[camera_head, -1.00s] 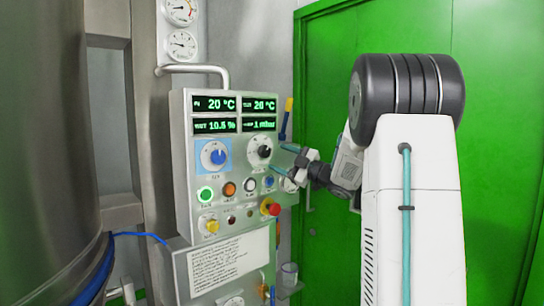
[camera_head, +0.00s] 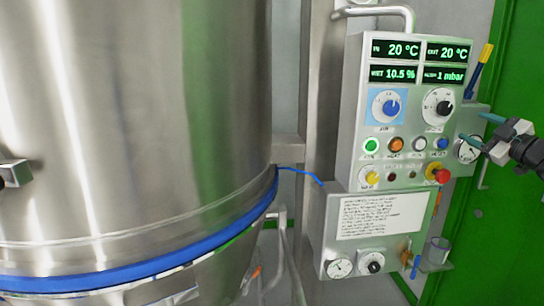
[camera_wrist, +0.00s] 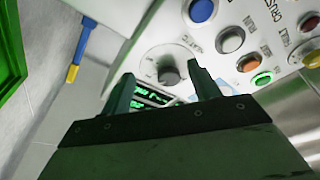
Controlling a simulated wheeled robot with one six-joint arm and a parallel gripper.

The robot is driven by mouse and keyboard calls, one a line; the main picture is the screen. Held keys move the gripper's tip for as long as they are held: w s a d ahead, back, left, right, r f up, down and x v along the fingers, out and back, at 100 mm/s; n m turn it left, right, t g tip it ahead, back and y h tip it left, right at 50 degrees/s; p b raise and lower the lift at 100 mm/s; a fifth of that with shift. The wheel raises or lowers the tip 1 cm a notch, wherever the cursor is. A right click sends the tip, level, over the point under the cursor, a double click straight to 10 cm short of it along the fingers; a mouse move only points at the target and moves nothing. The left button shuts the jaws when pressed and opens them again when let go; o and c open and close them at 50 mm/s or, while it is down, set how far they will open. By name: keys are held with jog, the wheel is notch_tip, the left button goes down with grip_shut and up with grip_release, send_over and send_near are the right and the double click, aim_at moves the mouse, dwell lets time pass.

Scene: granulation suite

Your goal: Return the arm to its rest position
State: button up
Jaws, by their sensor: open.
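My gripper (camera_head: 484,130) is at the right edge of the head view, to the right of the control panel (camera_head: 352,130). Its two fingers are apart with nothing between them. In the wrist view my gripper (camera_wrist: 160,90) points toward the panel face, with a black knob (camera_wrist: 169,72) and part of a lit green display (camera_wrist: 150,98) showing between and beyond the fingers. The gap between fingertips and panel is hard to judge. Most of my arm is outside the head view.
A large steel vessel (camera_head: 130,120) with a blue band (camera_head: 120,279) fills the left. A blue-and-yellow tool (camera_head: 479,66) hangs beside the panel; a clear cup (camera_head: 436,252) sits below right. A red emergency button (camera_head: 441,176) protrudes. A green door (camera_head: 500,230) stands behind.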

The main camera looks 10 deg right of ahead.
jog(key=d+f+m+g+h, duration=0.3)
jog(key=d+f+m+h, duration=0.2)
jog(key=d+m+h, duration=0.15)
jog(key=s+a+f+m+g+h, duration=0.45)
jog(key=s+f+m+g, duration=0.2)
jog(key=s+g, duration=0.2)
jog(key=s+a+f+g+y, duration=0.1)
jog(key=s+a+g+y, duration=0.1)
jog(key=s+a, duration=0.6)
jog(key=s+a+f+g+y, duration=0.1)
jog(key=s+a, duration=0.7)
jog(key=a, duration=0.9)
jog(key=s+a+f+n+g+y, duration=0.1)
jog(key=s+a+g+y, duration=0.3)
jog(key=s+a, duration=0.5)
jog(key=a+f+y, duration=0.1)
jog(key=a, duration=0.3)
jog(key=shift+a, duration=0.15)
jog(key=shift+s, duration=0.1)
